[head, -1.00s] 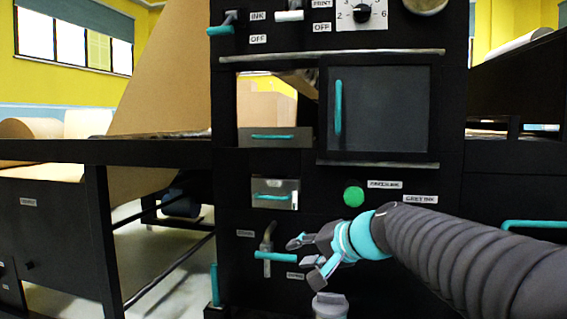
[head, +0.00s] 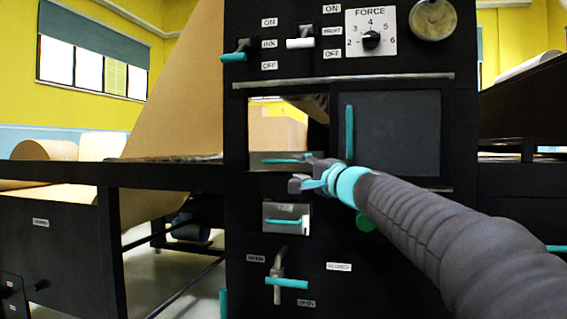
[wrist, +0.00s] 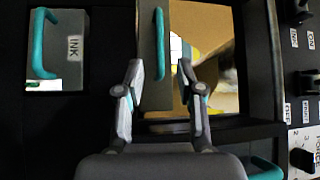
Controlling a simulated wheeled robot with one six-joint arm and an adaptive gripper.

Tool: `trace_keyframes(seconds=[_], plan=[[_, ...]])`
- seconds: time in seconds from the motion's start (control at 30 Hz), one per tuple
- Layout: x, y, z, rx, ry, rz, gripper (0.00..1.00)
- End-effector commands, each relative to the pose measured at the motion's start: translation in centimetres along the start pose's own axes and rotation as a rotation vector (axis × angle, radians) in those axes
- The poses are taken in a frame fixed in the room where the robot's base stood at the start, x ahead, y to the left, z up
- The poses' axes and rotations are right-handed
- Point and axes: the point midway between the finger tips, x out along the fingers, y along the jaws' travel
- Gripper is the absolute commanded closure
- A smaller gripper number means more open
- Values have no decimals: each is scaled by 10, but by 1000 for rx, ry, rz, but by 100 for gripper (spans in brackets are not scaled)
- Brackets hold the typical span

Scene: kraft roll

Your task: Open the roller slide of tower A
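The black tower (head: 240,215) fills the middle of the head view. A grey plate with a horizontal teal handle (head: 284,160) sits under its window opening, and I take it as the roller slide; no label confirms this. In the wrist view, turned sideways, this slide plate (wrist: 148,88) and its teal handle (wrist: 159,42) lie straight ahead. My gripper (head: 312,173) is open at the handle's right end in the head view. In the wrist view its fingers (wrist: 161,70) stand to either side of the handle's line. I cannot tell whether they touch it.
A drawer marked INK (wrist: 68,70) with a teal handle lies just below the slide; it also shows in the head view (head: 287,217). A dark door (head: 400,135) with a vertical teal handle is right of the window. A teal-handled lever (head: 287,284) is lower down.

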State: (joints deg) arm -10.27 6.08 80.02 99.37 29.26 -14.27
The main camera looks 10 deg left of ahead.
Motion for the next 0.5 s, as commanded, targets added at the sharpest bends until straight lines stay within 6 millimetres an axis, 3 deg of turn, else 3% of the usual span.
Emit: trace_keyframes(seconds=[0.3,0.5], plan=[[58,-2,0,0,-2,2,63],[80,-1,0,0,0,1,63]])
